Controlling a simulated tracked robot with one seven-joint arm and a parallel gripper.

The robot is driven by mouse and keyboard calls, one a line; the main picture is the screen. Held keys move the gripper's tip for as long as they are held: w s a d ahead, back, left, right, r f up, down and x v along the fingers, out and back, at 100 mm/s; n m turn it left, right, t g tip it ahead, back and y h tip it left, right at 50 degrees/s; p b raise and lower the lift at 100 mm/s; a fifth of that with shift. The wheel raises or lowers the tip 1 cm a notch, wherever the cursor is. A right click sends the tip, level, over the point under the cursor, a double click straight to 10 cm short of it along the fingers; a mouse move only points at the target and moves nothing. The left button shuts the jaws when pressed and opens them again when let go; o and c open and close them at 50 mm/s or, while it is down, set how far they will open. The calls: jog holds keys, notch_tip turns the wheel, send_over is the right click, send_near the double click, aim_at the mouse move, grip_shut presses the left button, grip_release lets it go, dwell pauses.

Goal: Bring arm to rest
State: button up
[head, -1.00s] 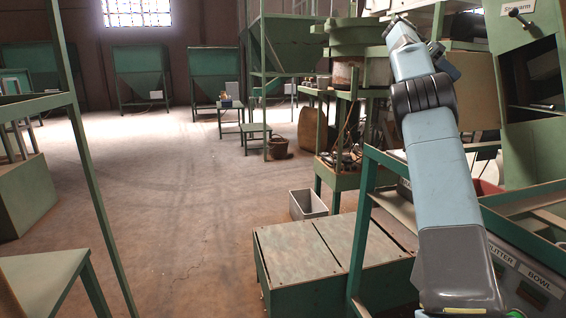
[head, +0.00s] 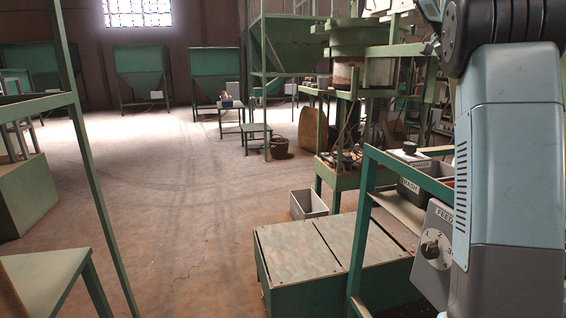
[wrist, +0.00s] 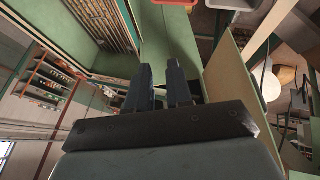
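My gripper (wrist: 160,78) shows in the wrist view as two dark fingers with a narrow gap between them. Nothing is held in the gap, and the fingers point toward green panels. My arm (head: 515,150) fills the right side of the head view, with a blue-grey link upright and a black joint at the top. My gripper is outside the head view.
A grey control box with a FEED dial (head: 432,248) stands close to my arm, partly hidden. A low green cabinet (head: 300,255) and a grey bin (head: 308,204) are left of it. Open floor (head: 180,190) lies further left.

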jog(key=s+a+f+n+t+y, duration=0.2)
jog(key=s+a+f+n, duration=0.2)
jog(key=s+a+f, duration=0.3)
jog(key=s+a+f+n+t+y, duration=0.2)
jog(key=s+a+f+n, duration=0.3)
jog(key=s, duration=1)
jog(key=s+a+f+n+t+y, duration=0.2)
jog(key=s+a+f+n+t, duration=0.1)
jog(key=s+a+f, duration=0.8)
jog(key=shift+s+a+f+n+y, duration=0.15)
jog(key=shift+s+a+n+y, duration=0.2)
jog(key=shift+a+n, duration=0.9)
jog(key=shift+a+m, duration=0.45)
